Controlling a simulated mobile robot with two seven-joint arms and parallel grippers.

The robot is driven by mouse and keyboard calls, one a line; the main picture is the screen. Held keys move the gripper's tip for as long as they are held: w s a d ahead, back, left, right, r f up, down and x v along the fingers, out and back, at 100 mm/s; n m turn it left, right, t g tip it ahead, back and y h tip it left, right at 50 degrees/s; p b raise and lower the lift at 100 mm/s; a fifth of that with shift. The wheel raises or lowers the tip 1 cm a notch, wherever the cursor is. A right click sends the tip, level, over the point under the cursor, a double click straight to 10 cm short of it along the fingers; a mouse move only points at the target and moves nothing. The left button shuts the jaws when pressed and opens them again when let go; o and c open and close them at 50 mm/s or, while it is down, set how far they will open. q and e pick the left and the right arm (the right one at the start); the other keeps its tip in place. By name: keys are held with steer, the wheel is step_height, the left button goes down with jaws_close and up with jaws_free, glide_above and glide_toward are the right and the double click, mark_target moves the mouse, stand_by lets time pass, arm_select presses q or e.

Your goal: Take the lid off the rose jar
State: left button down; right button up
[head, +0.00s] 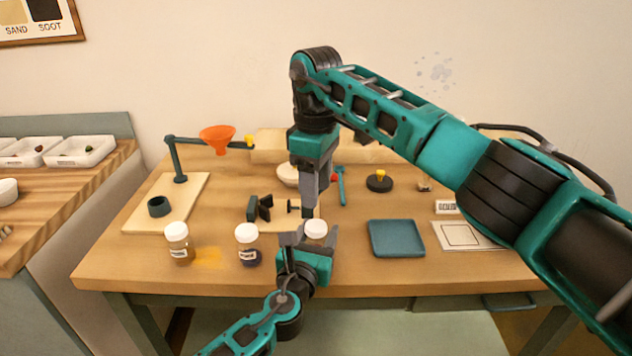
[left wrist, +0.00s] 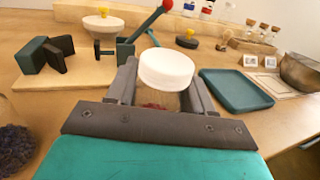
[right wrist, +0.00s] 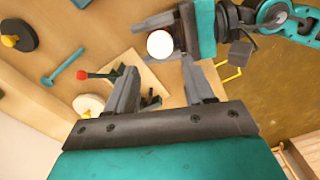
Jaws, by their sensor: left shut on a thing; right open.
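A jar with a white lid (left wrist: 167,68) stands between the fingers of my left gripper (left wrist: 160,95), which is shut on the jar's body. Reddish contents (left wrist: 155,105) show below the lid in the left wrist view; the label is hidden. The lid sits on the jar and also shows in the head view (head: 315,229) and the right wrist view (right wrist: 160,44). My right gripper (head: 309,200) is above and just behind the jar in the head view, pointing down. It is open and empty in the right wrist view (right wrist: 165,85), its fingers apart from the lid.
Two other white-lidded jars (head: 177,242) (head: 247,243) stand to the left. A teal tray (head: 396,238) lies to the right. A board with a dark clamp-like block (head: 258,208) is behind. A stand holds an orange funnel (head: 217,138) at the back left.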

mark_target(316, 225)
step_height(316, 225, down, 8)
steer(key=shift+r, duration=0.1)
stand_by(0.4)
